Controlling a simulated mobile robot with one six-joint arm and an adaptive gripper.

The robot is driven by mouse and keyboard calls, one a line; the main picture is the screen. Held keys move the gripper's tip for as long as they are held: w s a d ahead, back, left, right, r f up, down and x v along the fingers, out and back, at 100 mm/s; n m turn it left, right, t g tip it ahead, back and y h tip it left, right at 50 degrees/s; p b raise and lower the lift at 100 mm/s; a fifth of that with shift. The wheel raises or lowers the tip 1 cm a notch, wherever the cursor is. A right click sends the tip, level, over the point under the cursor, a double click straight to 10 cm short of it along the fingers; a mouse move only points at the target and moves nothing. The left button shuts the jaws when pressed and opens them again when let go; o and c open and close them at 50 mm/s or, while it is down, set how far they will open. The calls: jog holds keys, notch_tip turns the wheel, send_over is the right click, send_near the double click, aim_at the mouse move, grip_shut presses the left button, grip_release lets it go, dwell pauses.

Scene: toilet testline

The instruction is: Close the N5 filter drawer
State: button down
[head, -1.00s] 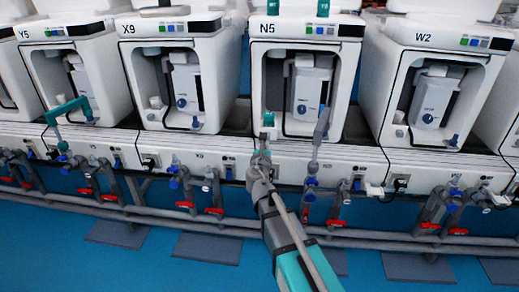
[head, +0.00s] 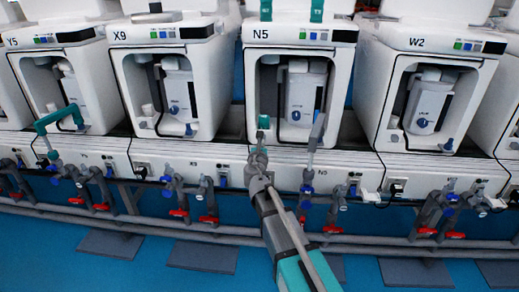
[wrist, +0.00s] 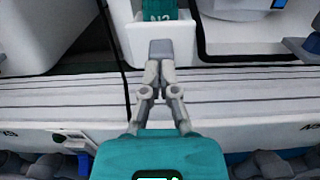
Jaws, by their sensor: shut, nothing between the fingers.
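The N5 machine (head: 341,105) stands in the middle of the head view, with its open front bay facing me. Its filter drawer shows as a narrow part with a teal top (head: 263,122) at the lower left of the bay. In the wrist view the white drawer front (wrist: 136,42) carries a teal labelled piece (wrist: 160,12). My gripper (head: 259,150) is shut and empty, just in front of the drawer. In the wrist view its joined fingertips (wrist: 160,50) overlap the drawer front; I cannot tell whether they touch it. How far the drawer sticks out is unclear.
The X9 machine (head: 122,75) stands to the left and the W2 machine (head: 376,75) to the right. A grey upright fitting (head: 317,133) rises just right of my gripper. Pipes with red-handled valves (head: 333,229) run low along the front.

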jog(key=w, duration=0.6)
jog(key=shift+w+d, duration=0.15)
jog(key=shift+w, duration=0.2)
jog(key=shift+w+r, duration=0.1)
jog(key=shift+w, duration=0.05)
jog(key=shift+s, duration=0.75)
jog(key=s, duration=1.3)
jog(key=shift+s+a, duration=0.25)
jog(key=shift+a, duration=0.05)
jog(key=shift+s, duration=0.1)
